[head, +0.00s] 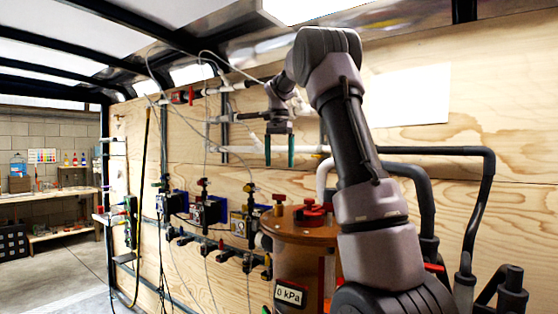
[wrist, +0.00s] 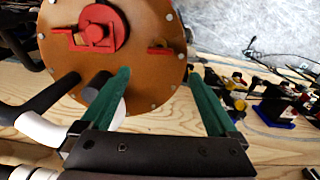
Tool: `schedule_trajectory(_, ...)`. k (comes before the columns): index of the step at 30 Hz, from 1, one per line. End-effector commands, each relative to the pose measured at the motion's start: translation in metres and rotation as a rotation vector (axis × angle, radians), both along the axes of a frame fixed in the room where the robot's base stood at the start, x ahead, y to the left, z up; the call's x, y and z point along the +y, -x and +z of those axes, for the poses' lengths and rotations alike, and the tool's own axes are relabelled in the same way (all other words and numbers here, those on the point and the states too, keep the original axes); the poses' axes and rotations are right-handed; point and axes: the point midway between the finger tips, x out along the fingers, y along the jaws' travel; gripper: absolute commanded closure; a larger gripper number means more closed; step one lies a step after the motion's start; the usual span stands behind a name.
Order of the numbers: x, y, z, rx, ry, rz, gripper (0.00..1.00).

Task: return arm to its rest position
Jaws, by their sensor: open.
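My arm rises from the lower right in the head view and bends over at the top. My gripper (head: 279,150) hangs from it with its green fingers pointing down, in front of the plywood wall. The two green fingers are apart with nothing between them; they also show in the wrist view (wrist: 165,95). Below the gripper stands the brown filter tank (head: 298,228) with a red fitting on its lid. In the wrist view the round brown lid (wrist: 155,85) lies beyond the left finger, which overlaps it in the picture. The exact gap to the lid cannot be told.
A small display (head: 289,294) on the tank reads 0 kPa. White pipes (head: 240,149) run along the plywood wall behind my gripper. Several valves and pumps (head: 205,210) line the wall to the left. Black hoses (head: 480,200) stand at the right. Open floor (head: 60,265) lies at the far left.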

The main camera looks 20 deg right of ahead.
Motion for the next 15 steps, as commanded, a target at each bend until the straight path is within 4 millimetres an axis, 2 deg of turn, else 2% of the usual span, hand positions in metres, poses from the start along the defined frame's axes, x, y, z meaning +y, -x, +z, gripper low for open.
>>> schedule_trajectory(8,0.001,0.005,0.002,-0.007,-0.004,0.008,0.05)
schedule_trajectory(11,0.004,0.02,0.009,-0.035,-0.015,0.039,0.05)
schedule_trajectory(15,0.014,0.061,0.021,-0.111,-0.041,0.122,0.05)
